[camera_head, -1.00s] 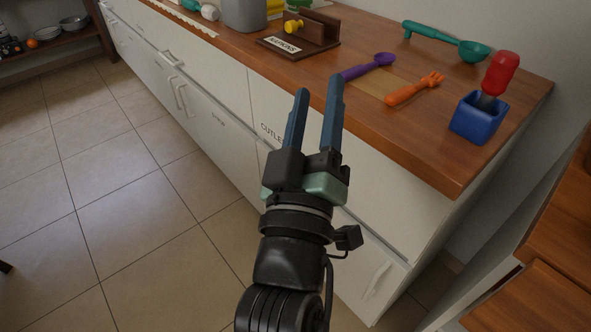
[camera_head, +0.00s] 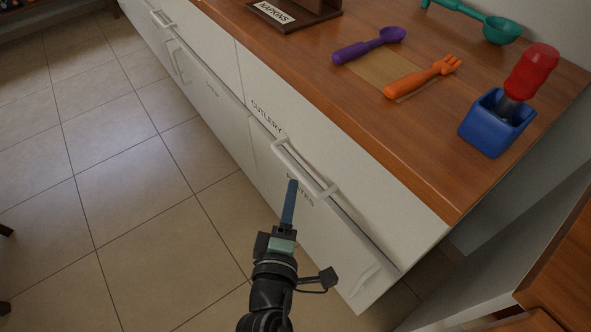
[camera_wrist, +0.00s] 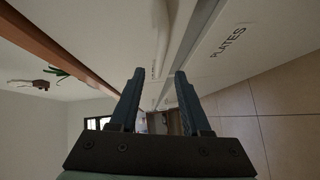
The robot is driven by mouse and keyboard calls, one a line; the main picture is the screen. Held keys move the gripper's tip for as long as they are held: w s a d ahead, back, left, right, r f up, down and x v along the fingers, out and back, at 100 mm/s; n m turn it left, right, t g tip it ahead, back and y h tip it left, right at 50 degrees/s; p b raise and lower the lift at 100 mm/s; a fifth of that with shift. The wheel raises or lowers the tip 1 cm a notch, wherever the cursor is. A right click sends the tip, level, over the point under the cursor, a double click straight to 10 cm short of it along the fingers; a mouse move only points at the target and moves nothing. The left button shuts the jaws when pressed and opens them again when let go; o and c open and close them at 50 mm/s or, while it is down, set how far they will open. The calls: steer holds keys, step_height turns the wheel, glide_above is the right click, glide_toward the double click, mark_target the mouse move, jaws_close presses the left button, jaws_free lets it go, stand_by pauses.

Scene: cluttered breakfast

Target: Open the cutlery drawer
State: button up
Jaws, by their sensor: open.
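The cutlery drawer (camera_head: 345,180) is a white front under the wooden counter, labelled CUTLERY, and looks closed. Its pale bar handle (camera_head: 302,168) runs along the front. My gripper (camera_head: 292,184) is seen edge-on beside the handle, near its lower side; I cannot tell whether it touches. In the wrist view my gripper (camera_wrist: 152,85) is open with nothing between its blue fingers. There the pale handle (camera_wrist: 160,35) lies above and between the fingertips, in front of the drawer front.
A door labelled PLATES (camera_wrist: 228,42) is below the drawer. On the wooden counter (camera_head: 420,155) are a purple spoon (camera_head: 368,46), an orange fork (camera_head: 422,78), a green ladle (camera_head: 480,20) and a blue holder (camera_head: 497,122) with a red-handled tool.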

mark_target(296, 170)
steer(key=w, duration=0.5)
steer(key=w+d+f+b, duration=0.1)
steer(key=w, duration=0.1)
steer(key=shift+w+d, duration=0.1)
steer(key=shift+w, duration=0.15)
jaws_close()
stand_by(1.1)
